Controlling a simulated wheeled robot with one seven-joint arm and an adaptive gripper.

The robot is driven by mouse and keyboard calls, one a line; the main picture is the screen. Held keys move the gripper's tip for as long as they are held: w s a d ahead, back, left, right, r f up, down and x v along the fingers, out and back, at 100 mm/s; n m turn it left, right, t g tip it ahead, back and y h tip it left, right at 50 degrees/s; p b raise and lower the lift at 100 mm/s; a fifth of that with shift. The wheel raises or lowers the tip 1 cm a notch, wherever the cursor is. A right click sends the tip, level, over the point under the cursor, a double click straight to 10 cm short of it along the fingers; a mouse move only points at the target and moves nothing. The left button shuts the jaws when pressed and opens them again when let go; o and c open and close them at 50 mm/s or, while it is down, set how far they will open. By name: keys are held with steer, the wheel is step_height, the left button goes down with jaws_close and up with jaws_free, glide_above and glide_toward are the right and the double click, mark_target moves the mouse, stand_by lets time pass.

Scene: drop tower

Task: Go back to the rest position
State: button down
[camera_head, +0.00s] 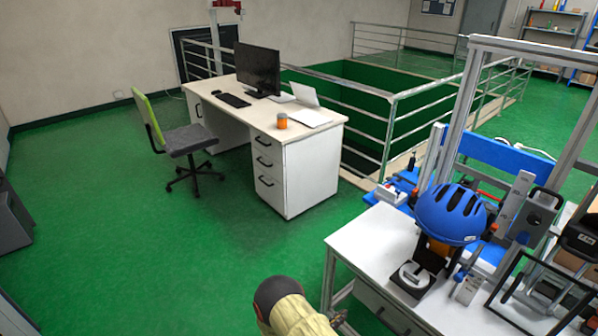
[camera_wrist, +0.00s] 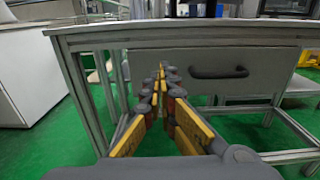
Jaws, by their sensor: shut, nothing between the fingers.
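My gripper (camera_wrist: 161,72) is shut with nothing between its fingers in the wrist view. Its fingertips point at the front of a white workbench with a grey drawer (camera_wrist: 215,72) and dark handle. In the head view my arm shows at the bottom centre, left of the workbench (camera_head: 362,238). The gripper's fingers (camera_head: 338,318) are mostly hidden there, close by the bench's front leg. I cannot tell the exact gap between fingertips and drawer.
On the workbench a blue helmet (camera_head: 451,213) sits on a stand beside a metal frame (camera_head: 463,110). A white desk (camera_head: 297,172) with a monitor, an office chair (camera_head: 184,140) and a railing (camera_head: 393,130) stand farther back. Green floor (camera_head: 120,235) is open at left.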

steer(key=s+d+f+m+g, duration=0.25)
steer(key=s+d+g, duration=0.3)
steer(key=s, duration=0.45)
steer(key=s+r+m+g, duration=0.6)
steer(key=r, duration=0.1)
steer(key=s+a+r+m+y, duration=0.3)
steer(key=r+m+y, duration=0.1)
steer(key=r, duration=0.4)
steer(key=s+a+r+m+y, duration=0.3)
steer(key=r+m+y, duration=0.1)
steer(key=r, duration=0.5)
steer(key=s+a+r+m+y, duration=0.3)
steer(key=r+m+y, duration=0.15)
steer(key=r, duration=0.35)
steer(key=s+d+r+m+t+y, duration=0.1)
steer(key=s+r+m+t, duration=0.1)
steer(key=r, duration=0.7)
steer(key=s+d+r+m+t+y, duration=0.1)
steer(key=r+t, duration=0.3)
steer(key=r, duration=0.5)
steer(key=shift+s+d+r+m, duration=0.25)
steer(key=shift+s+m, duration=0.35)
steer(key=shift+s, duration=0.15)
steer(key=shift+t, duration=0.25)
